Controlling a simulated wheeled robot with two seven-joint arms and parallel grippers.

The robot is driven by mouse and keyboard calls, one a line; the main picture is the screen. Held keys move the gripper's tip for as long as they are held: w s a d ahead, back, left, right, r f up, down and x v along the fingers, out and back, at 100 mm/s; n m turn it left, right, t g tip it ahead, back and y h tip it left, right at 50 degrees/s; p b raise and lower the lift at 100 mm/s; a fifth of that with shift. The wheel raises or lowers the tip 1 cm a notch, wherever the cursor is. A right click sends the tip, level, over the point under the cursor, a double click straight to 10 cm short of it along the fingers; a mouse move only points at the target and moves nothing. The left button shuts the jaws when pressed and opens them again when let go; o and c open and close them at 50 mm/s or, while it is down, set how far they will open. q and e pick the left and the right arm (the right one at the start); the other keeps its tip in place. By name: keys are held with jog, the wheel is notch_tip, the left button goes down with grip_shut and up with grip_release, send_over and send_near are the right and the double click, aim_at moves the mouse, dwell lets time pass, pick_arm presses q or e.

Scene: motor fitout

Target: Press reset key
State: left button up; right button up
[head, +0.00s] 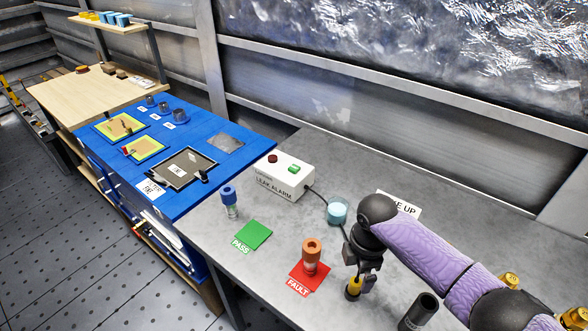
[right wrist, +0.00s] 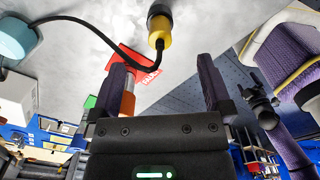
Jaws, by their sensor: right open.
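The white leak alarm box (head: 283,178) stands on the grey bench in the head view. On its top are a green key (head: 294,169) and a dark red round lamp or button (head: 272,159). No word for reset is readable. My right gripper (head: 362,280) is well to the right and nearer, low over the bench by a yellow and black probe (head: 353,287). In the right wrist view its fingers (right wrist: 164,85) are apart and empty. The yellow probe (right wrist: 160,38) with its black cable shows beyond the fingertips.
A teal puck (head: 337,211) lies between box and gripper, with a cable passing it. An orange-capped vial (head: 311,256) stands on the red FAULT card (head: 309,278). A blue-capped vial (head: 229,202) stands by the green PASS card (head: 252,235). A black cylinder (head: 418,312) stands at front right.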

pick_arm(q)
jog(key=shift+a, duration=0.3)
jog(key=c, duration=0.5)
grip_shut()
jog(key=shift+d, duration=0.15)
jog(key=shift+d, duration=0.3)
jog(key=shift+a, duration=0.25)
jog(key=shift+a, duration=0.2)
